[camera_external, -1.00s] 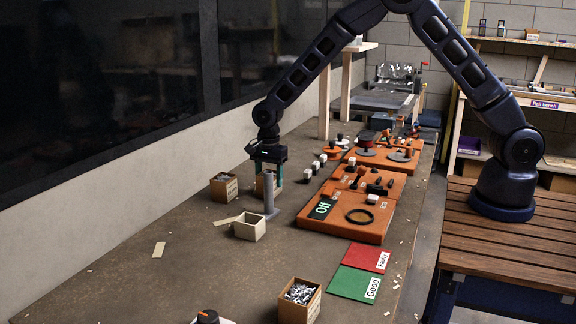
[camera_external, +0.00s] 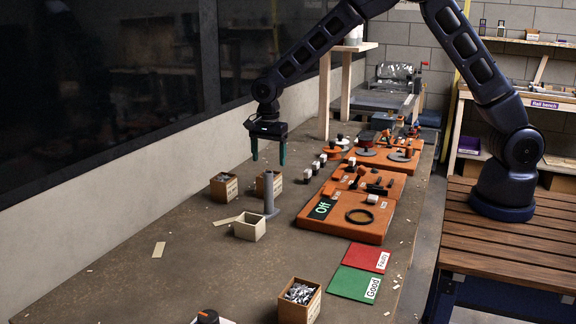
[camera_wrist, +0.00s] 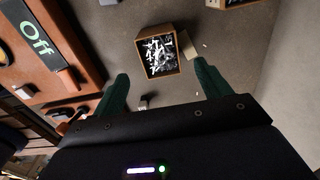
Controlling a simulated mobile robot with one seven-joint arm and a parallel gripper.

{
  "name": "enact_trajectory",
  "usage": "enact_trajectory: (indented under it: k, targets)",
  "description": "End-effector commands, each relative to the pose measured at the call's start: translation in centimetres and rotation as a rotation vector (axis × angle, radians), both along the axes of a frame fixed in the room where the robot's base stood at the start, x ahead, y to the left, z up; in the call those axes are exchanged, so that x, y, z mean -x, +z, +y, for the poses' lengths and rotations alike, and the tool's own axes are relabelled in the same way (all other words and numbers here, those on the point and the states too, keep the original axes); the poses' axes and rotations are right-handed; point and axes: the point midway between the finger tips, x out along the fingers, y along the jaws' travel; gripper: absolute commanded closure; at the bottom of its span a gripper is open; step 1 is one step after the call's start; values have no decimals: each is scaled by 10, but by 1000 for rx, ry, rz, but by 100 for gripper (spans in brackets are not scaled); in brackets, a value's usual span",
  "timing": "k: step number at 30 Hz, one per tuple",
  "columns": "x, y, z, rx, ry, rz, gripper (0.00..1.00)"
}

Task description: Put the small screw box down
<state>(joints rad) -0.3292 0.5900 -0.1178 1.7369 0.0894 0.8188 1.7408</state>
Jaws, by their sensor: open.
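The small screw box (camera_external: 277,185) is a brown open-topped box standing on the workbench (camera_external: 185,265), partly hidden by a grey post in the external view. In the wrist view the box (camera_wrist: 152,71) is full of silvery screws and sits beyond the fingertips, between their lines. My gripper (camera_external: 268,157) is open and empty, with its two green fingers pointing down above the box, clear of it. The fingers also show in the wrist view (camera_wrist: 161,75).
A similar screw box (camera_external: 223,188) stands to the left. The grey post (camera_external: 268,198) and a pale empty box (camera_external: 249,229) are in front. Orange boards (camera_external: 345,215) lie to the right. Another screw box (camera_external: 299,300) is nearest the camera.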

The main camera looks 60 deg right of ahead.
Motion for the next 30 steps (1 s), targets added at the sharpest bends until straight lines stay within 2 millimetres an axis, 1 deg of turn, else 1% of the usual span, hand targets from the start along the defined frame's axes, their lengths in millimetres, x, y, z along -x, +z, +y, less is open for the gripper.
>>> enact_trajectory:
  k: [1,6,10,16,19,20,23,27,30]
  targets:
    - [0,11,0,-1,0,-2,24]
    - [0,34,0,-1,0,-1,24]
    - [0,43,0,0,0,1,24]
    - [1,50,-1,-1,4,0,24]
    - [7,62,-7,-6,30,-9,24]
    - [10,68,-9,-9,43,-13,24]
    - [25,93,-21,-18,108,-31,24]
    - [54,133,-41,-27,223,-61,24]
    - [76,157,-55,-30,306,-83,24]
